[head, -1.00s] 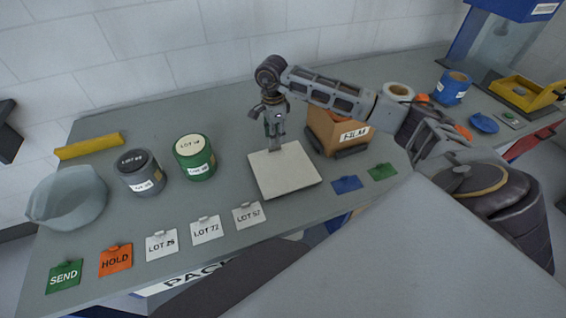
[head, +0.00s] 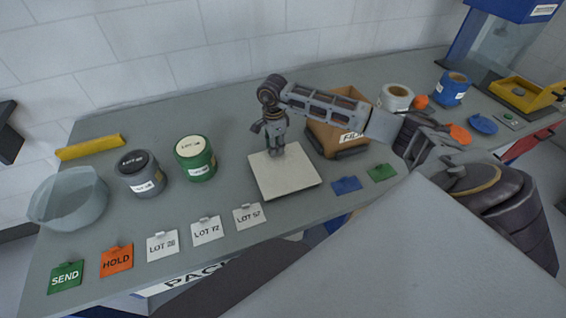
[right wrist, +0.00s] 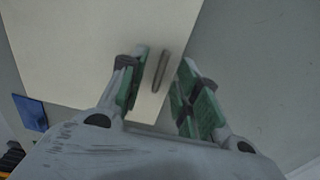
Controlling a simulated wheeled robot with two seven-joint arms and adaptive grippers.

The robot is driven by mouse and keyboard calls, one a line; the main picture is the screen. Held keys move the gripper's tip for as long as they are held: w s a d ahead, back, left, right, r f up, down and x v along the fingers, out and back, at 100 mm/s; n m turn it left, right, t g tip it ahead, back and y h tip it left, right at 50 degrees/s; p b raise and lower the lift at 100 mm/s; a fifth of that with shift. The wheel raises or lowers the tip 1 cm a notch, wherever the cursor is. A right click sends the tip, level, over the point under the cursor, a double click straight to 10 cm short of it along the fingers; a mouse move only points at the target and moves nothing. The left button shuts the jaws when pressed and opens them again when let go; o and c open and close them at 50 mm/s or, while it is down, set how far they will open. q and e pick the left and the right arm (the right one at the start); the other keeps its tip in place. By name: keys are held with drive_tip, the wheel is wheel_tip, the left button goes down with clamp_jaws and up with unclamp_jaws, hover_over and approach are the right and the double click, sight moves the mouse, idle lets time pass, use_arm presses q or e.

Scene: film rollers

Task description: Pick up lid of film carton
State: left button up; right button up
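The film carton's lid (head: 292,180) is a flat cream square lying on the grey bench, in the middle of the head view. In the right wrist view the lid (right wrist: 85,45) carries a small dark bar handle (right wrist: 160,70). My right gripper (head: 274,152) points down at the lid's far edge. In the right wrist view its green-padded fingers (right wrist: 163,97) are apart, with the handle showing in the gap; I see no contact with it. The brown film carton (head: 325,136) stands just right of the lid, partly behind my right arm. My left gripper is not in view.
Blue (head: 346,184) and green (head: 382,172) tags lie right of the lid. Grey (head: 141,176) and green (head: 196,160) canisters stand left, beside a clear bowl (head: 70,200). Lot cards line the front edge. A white roll (head: 396,97) and blue roll (head: 452,88) stand at right.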

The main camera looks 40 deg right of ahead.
drive_tip(key=shift+f, duration=0.35)
drive_tip(key=shift+c, duration=0.2)
clamp_jaws()
